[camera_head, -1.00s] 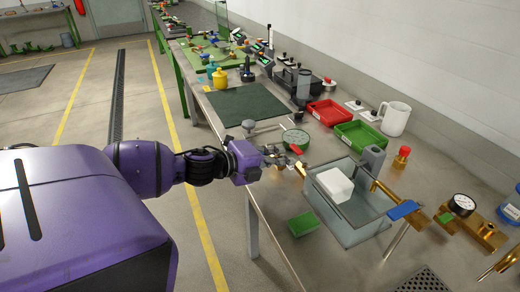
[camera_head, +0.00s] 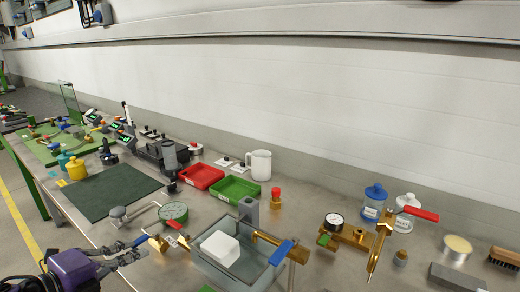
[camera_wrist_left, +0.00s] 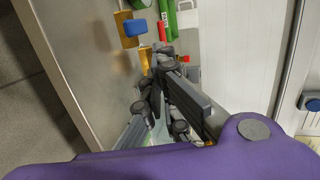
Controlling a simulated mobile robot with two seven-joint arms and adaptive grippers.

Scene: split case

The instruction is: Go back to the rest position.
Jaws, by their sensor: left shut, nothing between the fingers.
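My left gripper (camera_head: 140,246) comes in at the lower left of the head view, with its purple wrist at the bottom edge. Its dark fingers are shut and empty. It hangs over the bench, left of the glass-walled tank (camera_head: 222,272) that holds a white block (camera_head: 220,248). A small brass part (camera_head: 158,243) shows right at the fingertips; I cannot tell whether they touch. In the left wrist view the closed fingers (camera_wrist_left: 160,68) point up the picture toward the bench things. My right gripper is not in view.
A round green-faced gauge (camera_head: 174,211) lies close beyond the gripper. Red (camera_head: 202,176) and green (camera_head: 235,189) trays, a white mug (camera_head: 259,165) and brass fittings (camera_head: 350,236) crowd the bench. A dark green mat (camera_head: 110,190) lies bare at the left.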

